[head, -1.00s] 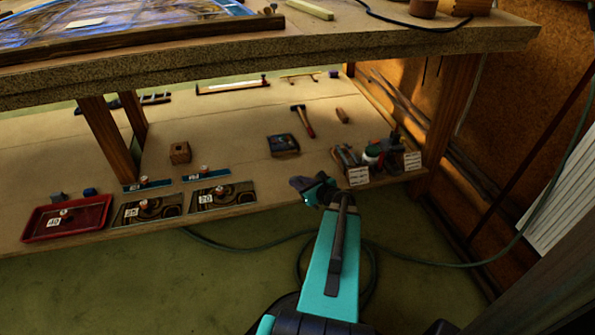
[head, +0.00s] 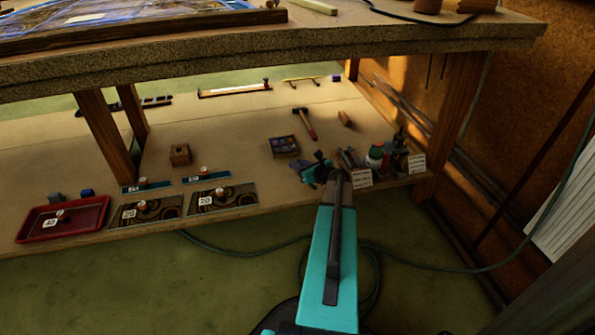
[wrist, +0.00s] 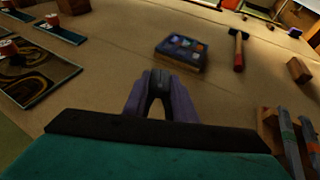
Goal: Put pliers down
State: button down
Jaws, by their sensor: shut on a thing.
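My gripper (head: 318,172) is at the end of my teal arm, over the front part of the lower shelf (head: 245,165). In the wrist view my gripper (wrist: 158,88) is shut on a dark tool, the pliers (wrist: 156,84), whose dark end shows between the purple-looking sides. The pliers' full outline is hard to tell in the head view. Bare shelf shows just past the pliers in the wrist view. I cannot tell whether they touch the shelf.
A small box of coloured pieces (head: 283,146) lies just beyond my gripper. A hammer (head: 304,124) and wooden block (head: 345,118) lie behind. A tool holder and bottles (head: 376,155) stand close right. Patterned plates (head: 222,198) and a red tray (head: 62,220) are left. The bench top (head: 250,55) overhangs.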

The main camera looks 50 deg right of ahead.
jog(key=shift+w+d, duration=0.5)
jog(key=shift+w+d+f+b, duration=0.2)
jog(key=shift+w+d+b, duration=0.2)
jog(key=shift+w+d, duration=0.1)
jog(key=shift+f+b, duration=1.25)
jog(key=shift+f, duration=0.4)
jog(key=shift+f, duration=0.15)
jog(key=c, duration=1.5)
grip_release()
jog(key=shift+s, duration=0.1)
jog(key=shift+o, duration=0.2)
